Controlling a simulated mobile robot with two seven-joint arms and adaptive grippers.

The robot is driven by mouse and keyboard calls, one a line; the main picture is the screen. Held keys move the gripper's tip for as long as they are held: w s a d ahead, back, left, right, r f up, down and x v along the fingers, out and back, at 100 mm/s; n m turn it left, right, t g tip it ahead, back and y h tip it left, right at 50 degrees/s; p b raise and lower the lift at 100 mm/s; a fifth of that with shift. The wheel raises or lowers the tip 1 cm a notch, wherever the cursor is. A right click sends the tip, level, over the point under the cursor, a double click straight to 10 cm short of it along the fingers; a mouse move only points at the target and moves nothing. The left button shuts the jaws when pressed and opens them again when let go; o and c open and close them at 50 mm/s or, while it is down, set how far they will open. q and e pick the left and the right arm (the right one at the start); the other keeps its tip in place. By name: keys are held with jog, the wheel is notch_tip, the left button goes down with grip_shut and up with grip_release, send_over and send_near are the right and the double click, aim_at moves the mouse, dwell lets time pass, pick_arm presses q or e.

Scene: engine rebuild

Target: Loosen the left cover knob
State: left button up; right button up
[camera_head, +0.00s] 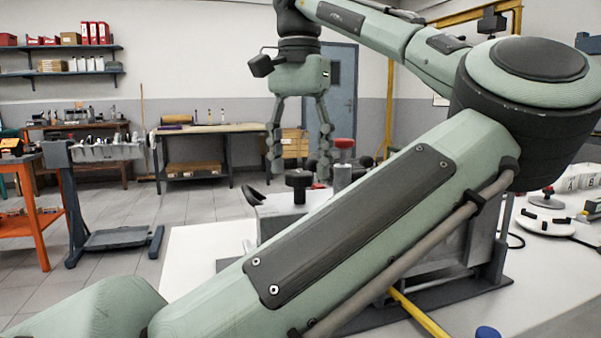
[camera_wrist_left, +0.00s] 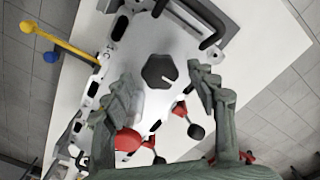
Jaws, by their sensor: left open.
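The black cover knob (camera_head: 299,181) stands on the light engine cover (camera_head: 275,207) in the head view. In the left wrist view the knob (camera_wrist_left: 158,71) is a dark lobed cap with a white mark. My left gripper (camera_head: 297,166) points down above it, open, its fingers spread to either side. The wrist view shows the fingers around the knob's sides with gaps; I cannot tell that either touches. My left arm hides much of the engine in the head view. My right gripper is not in view.
A red-topped knob (camera_head: 344,144) stands just right of the black knob. A yellow rod (camera_wrist_left: 62,38) with a ball end sticks out from the engine. The white tabletop (camera_head: 205,245) is clear at the left. A round white device (camera_head: 545,222) stands at the right.

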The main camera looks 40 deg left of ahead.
pick_arm(q)
jog(key=shift+f, duration=0.5)
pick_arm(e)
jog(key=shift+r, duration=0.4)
pick_arm(q)
jog(key=shift+c, duration=0.4)
jog(key=c, duration=1.1)
jog(key=shift+r, duration=0.1)
